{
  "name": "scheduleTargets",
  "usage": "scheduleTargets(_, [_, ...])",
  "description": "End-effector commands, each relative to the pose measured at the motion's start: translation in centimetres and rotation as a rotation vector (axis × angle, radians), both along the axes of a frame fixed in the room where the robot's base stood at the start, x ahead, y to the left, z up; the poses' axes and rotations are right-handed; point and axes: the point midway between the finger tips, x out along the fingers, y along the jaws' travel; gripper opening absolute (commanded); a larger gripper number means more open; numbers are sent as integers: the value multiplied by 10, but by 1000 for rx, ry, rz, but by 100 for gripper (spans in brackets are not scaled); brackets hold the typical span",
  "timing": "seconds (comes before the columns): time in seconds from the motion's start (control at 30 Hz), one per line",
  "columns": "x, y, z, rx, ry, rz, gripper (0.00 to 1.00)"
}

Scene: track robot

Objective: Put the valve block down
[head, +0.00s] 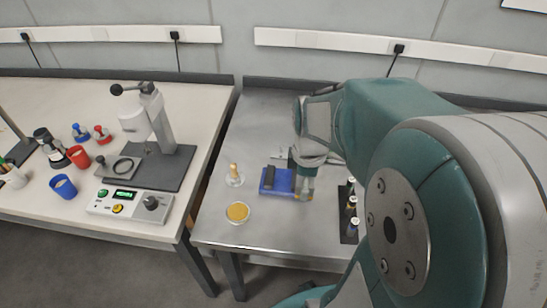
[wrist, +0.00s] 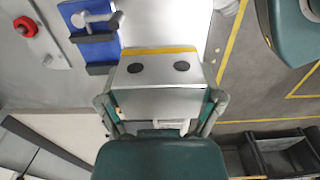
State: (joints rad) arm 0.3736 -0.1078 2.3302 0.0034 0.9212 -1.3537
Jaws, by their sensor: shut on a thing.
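The valve block (wrist: 157,88) is a silver metal box with two dark round ports and a yellow stripe along one edge. In the wrist view it sits between the fingers of my gripper (wrist: 160,108), which is shut on it. In the head view my gripper (head: 307,168) is over the steel table, and the block (head: 304,189) shows below it, just right of a blue fixture (head: 283,187). The fixture, with a black part and grey lever, also shows in the wrist view (wrist: 103,53). I cannot tell whether the block touches the table.
The steel table (head: 265,222) has a yellow dish (head: 238,212) and a brass-topped piece (head: 234,175) left of the fixture. A dark rack of small bottles (head: 350,210) stands to the right. A white bench (head: 100,210) with a press stands at left. The table's front is clear.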

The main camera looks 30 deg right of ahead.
Motion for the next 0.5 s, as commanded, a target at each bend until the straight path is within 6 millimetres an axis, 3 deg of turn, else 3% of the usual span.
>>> scheduleTargets(0.5, [86,-8,-40,-2,2,0,24])
